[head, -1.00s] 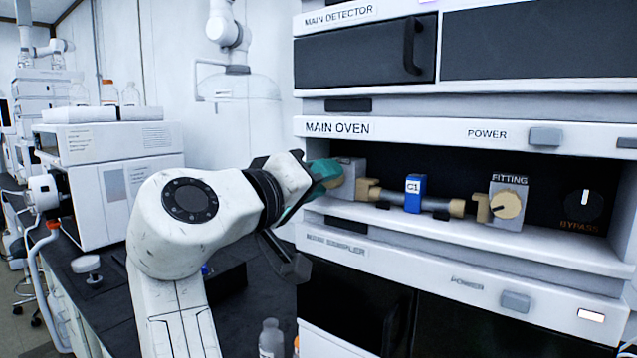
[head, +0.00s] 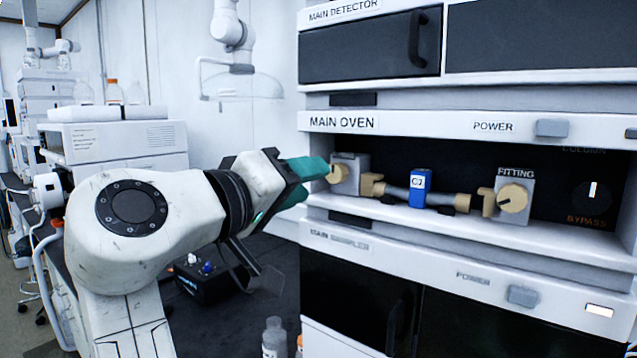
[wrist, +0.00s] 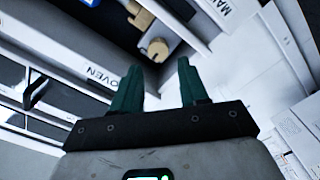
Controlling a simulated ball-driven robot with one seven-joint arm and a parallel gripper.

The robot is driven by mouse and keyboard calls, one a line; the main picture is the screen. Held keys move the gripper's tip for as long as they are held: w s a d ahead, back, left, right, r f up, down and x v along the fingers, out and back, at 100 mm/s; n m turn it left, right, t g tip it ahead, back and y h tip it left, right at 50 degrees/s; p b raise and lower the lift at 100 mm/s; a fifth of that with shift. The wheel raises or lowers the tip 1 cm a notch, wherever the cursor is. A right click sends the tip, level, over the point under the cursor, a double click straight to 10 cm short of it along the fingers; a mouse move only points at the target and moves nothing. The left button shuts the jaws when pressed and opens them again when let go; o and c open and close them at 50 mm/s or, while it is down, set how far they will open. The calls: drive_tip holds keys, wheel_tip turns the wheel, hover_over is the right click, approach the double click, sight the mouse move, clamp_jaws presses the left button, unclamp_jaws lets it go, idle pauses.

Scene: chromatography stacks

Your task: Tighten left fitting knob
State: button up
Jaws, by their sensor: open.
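The left fitting knob (head: 336,173) is a tan round knob on a grey fitting block (head: 352,172) at the left end of the main oven's shelf. My gripper (head: 314,180) is open, with its teal fingers just left of this knob. In the wrist view the knob (wrist: 158,49) lies ahead of and between the two spread fingertips (wrist: 160,72), with a gap visible. Nothing is held. The upper finger partly covers the knob's left edge in the head view, and I cannot tell the knob's pointer direction.
A blue C1 column clip (head: 418,187) sits mid-shelf on a tube. The right fitting knob (head: 513,198) and a dark bypass dial (head: 592,196) are further right. The oven's shelf lip (head: 470,222) runs below. A small black box (head: 205,278) and bottle (head: 273,338) stand lower on the bench.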

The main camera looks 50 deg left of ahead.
drive_tip(key=v, duration=0.6)
drive_tip(key=shift+b, duration=0.35)
drive_tip(key=shift+f, duration=0.1)
